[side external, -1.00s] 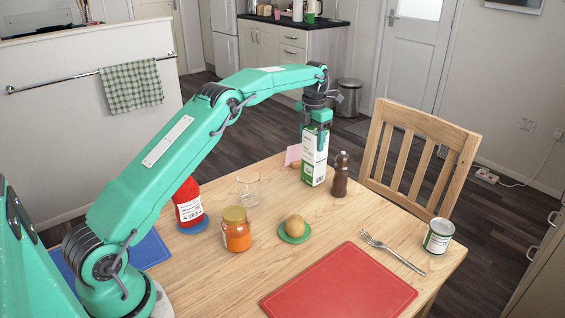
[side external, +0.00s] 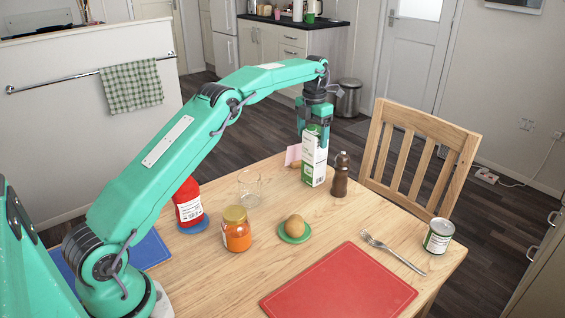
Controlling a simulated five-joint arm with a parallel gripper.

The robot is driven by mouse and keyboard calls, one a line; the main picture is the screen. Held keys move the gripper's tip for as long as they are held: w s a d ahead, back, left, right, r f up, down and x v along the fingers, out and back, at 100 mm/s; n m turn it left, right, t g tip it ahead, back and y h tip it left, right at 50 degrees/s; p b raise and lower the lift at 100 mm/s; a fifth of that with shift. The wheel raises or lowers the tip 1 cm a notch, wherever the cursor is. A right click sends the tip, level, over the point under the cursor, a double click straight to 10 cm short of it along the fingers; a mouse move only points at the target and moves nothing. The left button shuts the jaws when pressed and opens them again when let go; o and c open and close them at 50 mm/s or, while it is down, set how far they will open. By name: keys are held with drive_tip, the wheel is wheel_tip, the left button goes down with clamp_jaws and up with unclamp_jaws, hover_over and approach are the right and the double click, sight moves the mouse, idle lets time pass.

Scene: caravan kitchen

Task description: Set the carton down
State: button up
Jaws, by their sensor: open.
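The carton (side external: 314,162), white and green with printed labels, stands upright on the wooden table near its far edge. My gripper (side external: 314,133) is over the top of the carton, its fingers pointing down and spread open around the carton's top. Whether a finger still touches the carton cannot be made out.
A glass (side external: 249,188), an orange jar (side external: 236,230), and a potato-like item (side external: 294,226) on a green coaster are nearer. A chair (side external: 415,160) stands behind.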

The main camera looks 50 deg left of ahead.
drive_tip(key=shift+r, duration=2.95)
drive_tip(key=shift+r, duration=0.1)
drive_tip(key=shift+s+d+r+m, duration=0.2)
drive_tip(key=shift+d+r+m, duration=0.05)
drive_tip(key=shift+r+m, duration=0.3)
drive_tip(key=s+d+r+m+t, duration=0.1)
drive_tip(key=s+d+r+m, duration=0.3)
drive_tip(key=s+r+m, duration=0.3)
drive_tip(key=s+d+r+m+t, duration=0.2)
drive_tip(key=s+d+r+m, duration=0.3)
drive_tip(key=s+m, duration=0.45)
drive_tip(key=s+d+f+m+t, duration=0.1)
drive_tip(key=s+f+m, duration=0.3)
drive_tip(key=s+m, duration=0.5)
drive_tip(key=s+d+f+m+t, duration=0.1)
drive_tip(key=s+d+f+m, duration=0.2)
drive_tip(key=s+m, duration=0.6)
drive_tip(key=s+f, duration=0.2)
drive_tip(key=s, duration=0.3)
drive_tip(key=shift+s+d+f+t, duration=0.15)
drive_tip(key=shift+d+f+t, duration=0.1)
drive_tip(key=shift+t, duration=0.05)
